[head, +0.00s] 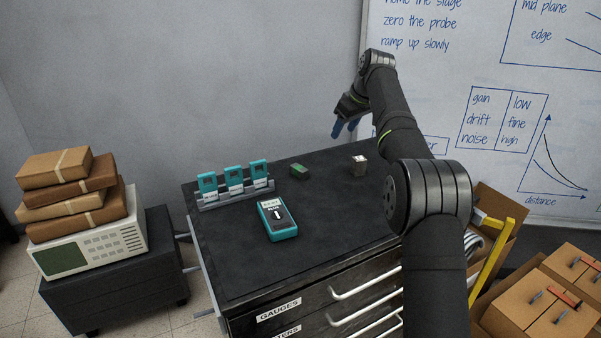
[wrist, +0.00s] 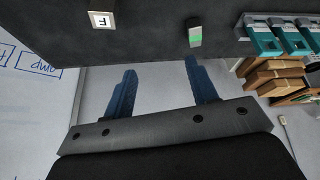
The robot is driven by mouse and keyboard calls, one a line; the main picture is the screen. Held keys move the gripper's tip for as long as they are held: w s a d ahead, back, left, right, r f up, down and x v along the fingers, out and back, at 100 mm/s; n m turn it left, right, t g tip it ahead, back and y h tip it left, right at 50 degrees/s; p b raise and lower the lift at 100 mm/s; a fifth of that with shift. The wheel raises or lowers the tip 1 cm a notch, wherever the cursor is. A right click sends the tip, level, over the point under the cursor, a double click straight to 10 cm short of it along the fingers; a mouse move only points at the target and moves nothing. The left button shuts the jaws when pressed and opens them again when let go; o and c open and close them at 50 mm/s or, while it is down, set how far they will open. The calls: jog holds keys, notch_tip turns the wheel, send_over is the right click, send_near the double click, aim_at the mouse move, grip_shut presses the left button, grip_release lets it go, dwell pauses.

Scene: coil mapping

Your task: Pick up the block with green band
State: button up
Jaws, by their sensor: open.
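The block with the green band (head: 299,171) lies on the black top of the cabinet (head: 330,220), toward its back edge. In the wrist view the block (wrist: 195,37) shows a green band near its lower end. My gripper (head: 345,128) is beyond the back edge of the cabinet top, up and to the right of the block in the head view. Its two blue fingers are apart, with nothing between them (wrist: 160,72). The gripper does not touch the block.
A pale block marked F (head: 359,166) stands to the right of the green-banded block. A rack with teal cards (head: 235,183) stands to the left, and a teal meter (head: 278,219) lies in front. Stacked parcels (head: 70,190) are far left. A whiteboard (head: 480,70) is behind.

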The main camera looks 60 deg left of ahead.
jog(key=h, duration=0.1)
send_near(304, 170)
jog(key=x, duration=0.3)
jog(key=shift+x, duration=3.25)
jog(key=c, duration=1.1)
jog(key=shift+r, duration=0.15)
jog(key=shift+c, duration=0.2)
